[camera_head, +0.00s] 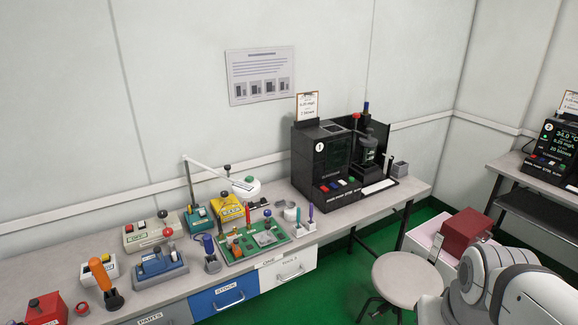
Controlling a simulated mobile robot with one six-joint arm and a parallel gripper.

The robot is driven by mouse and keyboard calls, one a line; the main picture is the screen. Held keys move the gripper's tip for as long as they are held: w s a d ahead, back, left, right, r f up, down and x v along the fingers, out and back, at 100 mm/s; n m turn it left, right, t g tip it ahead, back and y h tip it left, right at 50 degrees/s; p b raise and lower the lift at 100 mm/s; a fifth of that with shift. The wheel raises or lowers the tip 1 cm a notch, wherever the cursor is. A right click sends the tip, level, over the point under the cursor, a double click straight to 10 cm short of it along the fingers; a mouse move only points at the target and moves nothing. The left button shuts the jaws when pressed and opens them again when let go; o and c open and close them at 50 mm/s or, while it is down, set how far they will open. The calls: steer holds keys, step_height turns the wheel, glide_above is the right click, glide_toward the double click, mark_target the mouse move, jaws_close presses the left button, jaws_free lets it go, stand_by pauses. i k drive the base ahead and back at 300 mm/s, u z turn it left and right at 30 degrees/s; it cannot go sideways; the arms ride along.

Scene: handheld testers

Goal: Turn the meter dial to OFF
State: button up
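A yellow device (230,208), which looks like the meter, lies on the long workbench (330,221) beside a green board. It is small in the picture, and I cannot make out its dial or where the dial points. My white arm shows at the lower right, well away from the yellow device. My gripper is not in view.
The green board (231,256) carries small parts. A lamp (246,187), a blue fixture (158,267) and a black machine (322,160) crowd the bench. A round stool (407,273) and a red box (466,232) stand near my arm.

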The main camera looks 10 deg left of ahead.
mark_target(225, 194)
steer(key=u, duration=0.2)
steer(key=i, duration=1.15)
steer(key=u, duration=0.95)
steer(key=i, duration=0.4)
steer(key=u, duration=0.35)
